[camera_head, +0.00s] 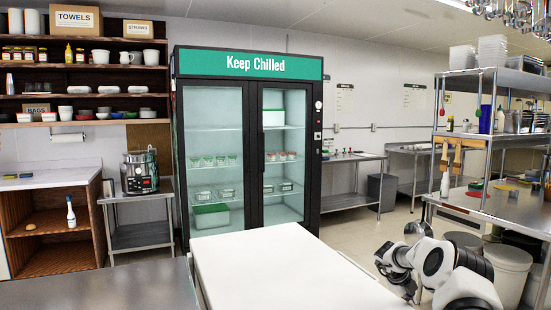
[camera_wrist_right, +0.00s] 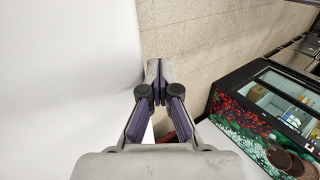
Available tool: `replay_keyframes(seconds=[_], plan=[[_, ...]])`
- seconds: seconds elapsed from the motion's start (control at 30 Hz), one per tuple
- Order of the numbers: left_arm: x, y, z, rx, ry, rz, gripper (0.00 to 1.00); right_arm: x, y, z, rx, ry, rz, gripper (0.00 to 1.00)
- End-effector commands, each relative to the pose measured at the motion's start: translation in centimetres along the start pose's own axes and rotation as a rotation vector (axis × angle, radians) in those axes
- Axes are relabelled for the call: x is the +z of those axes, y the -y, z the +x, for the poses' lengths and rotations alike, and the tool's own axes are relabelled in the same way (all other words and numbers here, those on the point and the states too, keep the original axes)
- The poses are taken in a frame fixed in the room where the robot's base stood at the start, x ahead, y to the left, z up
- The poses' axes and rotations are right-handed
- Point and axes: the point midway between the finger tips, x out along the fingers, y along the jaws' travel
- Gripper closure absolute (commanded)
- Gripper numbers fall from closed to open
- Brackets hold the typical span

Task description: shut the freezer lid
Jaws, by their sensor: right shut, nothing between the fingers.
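A broad white slab (camera_head: 290,262), which looks like the freezer lid, fills the bottom middle of the head view. Its near part is cut off by the frame, and I cannot tell how far it is open. My right gripper (camera_head: 402,284) is beside the slab's right edge in the head view. In the right wrist view the gripper (camera_wrist_right: 159,72) is shut and empty. A plain white surface (camera_wrist_right: 70,70) lies just left of the fingers there; I cannot tell if they touch it. My left gripper is not in view.
A black upright cooler (camera_head: 250,140) marked "Keep Chilled" stands behind the slab. A steel counter (camera_head: 95,285) is at the lower left. Grey bins (camera_head: 511,270) and a steel shelf table (camera_head: 500,205) are at the right. A flower-patterned chest (camera_wrist_right: 250,125) shows in the wrist view.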

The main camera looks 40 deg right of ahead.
Motion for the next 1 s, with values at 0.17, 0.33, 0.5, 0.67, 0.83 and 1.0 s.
replay_keyframes(seconds=[0.17,0.33,0.5,0.67,0.83,1.0], plan=[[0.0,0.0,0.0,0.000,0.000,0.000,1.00,0.2,0.0,-3.4,0.002,0.007,-0.001,1.00],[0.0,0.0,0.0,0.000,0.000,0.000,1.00,0.1,0.1,-7.9,-0.001,0.007,0.000,1.00],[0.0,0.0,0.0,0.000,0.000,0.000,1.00,0.1,0.1,-11.0,-0.003,0.005,0.000,1.00],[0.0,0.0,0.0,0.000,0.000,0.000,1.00,0.0,0.1,-11.7,-0.003,0.004,0.001,1.00],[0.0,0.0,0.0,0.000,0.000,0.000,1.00,0.0,0.1,-11.7,-0.004,0.003,0.001,1.00],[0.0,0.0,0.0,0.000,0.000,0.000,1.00,0.0,0.1,-11.7,-0.004,0.004,0.001,1.00]])
